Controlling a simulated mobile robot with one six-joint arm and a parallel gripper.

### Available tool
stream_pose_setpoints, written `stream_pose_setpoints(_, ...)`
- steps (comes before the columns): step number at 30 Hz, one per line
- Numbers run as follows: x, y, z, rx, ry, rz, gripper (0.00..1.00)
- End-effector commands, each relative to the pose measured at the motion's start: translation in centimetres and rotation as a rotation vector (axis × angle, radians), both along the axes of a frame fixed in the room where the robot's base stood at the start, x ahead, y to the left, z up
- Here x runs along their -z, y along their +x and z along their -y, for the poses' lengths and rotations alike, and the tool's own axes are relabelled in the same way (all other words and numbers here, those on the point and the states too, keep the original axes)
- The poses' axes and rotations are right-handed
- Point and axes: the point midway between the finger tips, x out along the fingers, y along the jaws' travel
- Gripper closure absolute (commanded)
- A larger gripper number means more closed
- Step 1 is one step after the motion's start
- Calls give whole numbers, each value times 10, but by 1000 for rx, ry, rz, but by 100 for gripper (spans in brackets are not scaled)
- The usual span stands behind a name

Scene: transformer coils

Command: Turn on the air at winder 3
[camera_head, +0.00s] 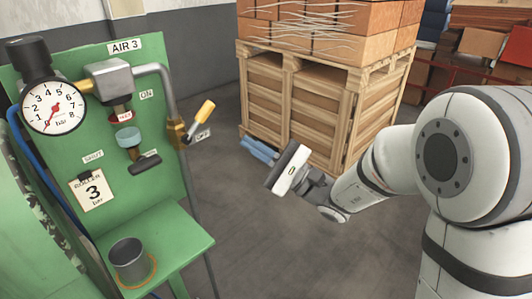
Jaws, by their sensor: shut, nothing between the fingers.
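The green air panel (75,150) marked AIR 3 stands at the left. A brass valve (177,132) sits on its grey pipe, with a yellow-tipped lever (203,112) tilted up and to the right, across the pipe. The OFF label (201,135) is just below the lever; the ON label (146,95) is higher, left of the pipe. The round gauge (54,106) has its red needle pointing down-left, near the low end. My gripper (244,143), with blue fingers, is shut and empty, to the right of the lever and apart from it.
A card (92,192) reads 3 bar. A grey cup (130,260) stands on the green shelf (185,240). A wooden crate (300,100) stands behind my gripper. The floor between is clear.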

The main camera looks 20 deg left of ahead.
Motion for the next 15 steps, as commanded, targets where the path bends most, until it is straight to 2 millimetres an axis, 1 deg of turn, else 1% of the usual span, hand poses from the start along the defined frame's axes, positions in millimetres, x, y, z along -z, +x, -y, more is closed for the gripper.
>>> stream_pose_setpoints(1, -7, 0, -11, -4, 1, 2, 100)
stream_pose_setpoints(6, -22, 2, -42, -3, 1, 2, 100)
stream_pose_setpoints(9, -36, -6, -47, -2, 0, 4, 100)
stream_pose_setpoints(15, -48, -14, -55, 0, 0, 2, 100)
